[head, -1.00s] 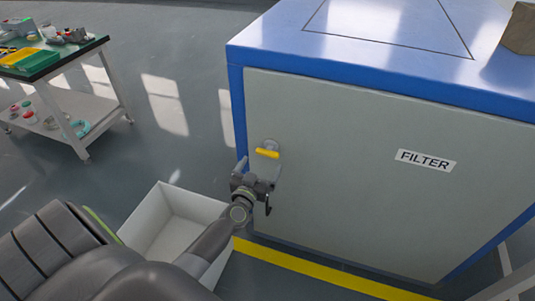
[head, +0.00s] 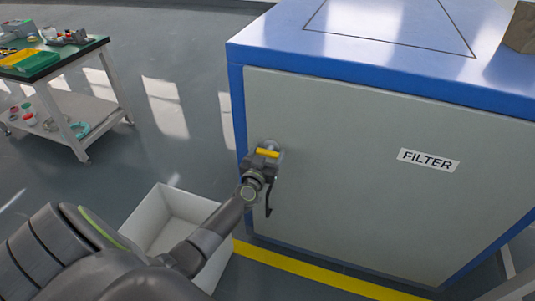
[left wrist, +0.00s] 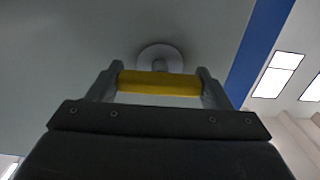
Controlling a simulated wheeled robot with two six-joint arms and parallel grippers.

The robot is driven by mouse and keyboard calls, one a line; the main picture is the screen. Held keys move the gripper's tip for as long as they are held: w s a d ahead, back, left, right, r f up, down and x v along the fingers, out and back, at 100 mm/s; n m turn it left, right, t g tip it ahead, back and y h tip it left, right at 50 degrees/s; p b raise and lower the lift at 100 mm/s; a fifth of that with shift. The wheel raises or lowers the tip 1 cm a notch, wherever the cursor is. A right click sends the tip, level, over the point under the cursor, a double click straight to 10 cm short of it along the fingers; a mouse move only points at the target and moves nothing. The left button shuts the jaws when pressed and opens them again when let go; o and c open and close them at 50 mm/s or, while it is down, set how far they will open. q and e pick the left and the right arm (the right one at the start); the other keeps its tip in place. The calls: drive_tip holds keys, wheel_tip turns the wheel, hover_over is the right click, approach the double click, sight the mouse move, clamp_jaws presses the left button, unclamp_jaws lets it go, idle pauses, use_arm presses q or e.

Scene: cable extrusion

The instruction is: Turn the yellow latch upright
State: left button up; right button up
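The yellow latch (head: 268,152) lies level on the grey cabinet door, near its left edge. It also shows in the left wrist view (left wrist: 160,83), in front of a round grey mount (left wrist: 160,58) on the door. My left gripper (head: 267,157) is at the latch. In the left wrist view, its two fingers stand wide apart, one at each end of the latch, with the latch between them. The fingers appear very close to the ends; whether they touch is hard to tell. My right gripper is not in view.
The blue-framed cabinet (head: 390,160) bears a FILTER label (head: 428,160). A dark handle hangs below the latch. An open white bin (head: 150,215) stands on the floor at the cabinet's left. A cluttered table (head: 60,65) is at the upper left. Open floor lies between.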

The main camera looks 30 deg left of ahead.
use_arm(q)
drive_tip(key=c, duration=0.4)
drive_tip(key=shift+n, duration=0.3)
drive_tip(key=n, duration=0.2)
drive_tip(key=shift+n+p, duration=0.3)
drive_tip(key=shift+p, duration=0.1)
drive_tip(key=n, duration=0.4)
drive_tip(key=shift+n, duration=0.3)
drive_tip(key=n, duration=0.5)
drive_tip(key=shift+n, duration=2.5)
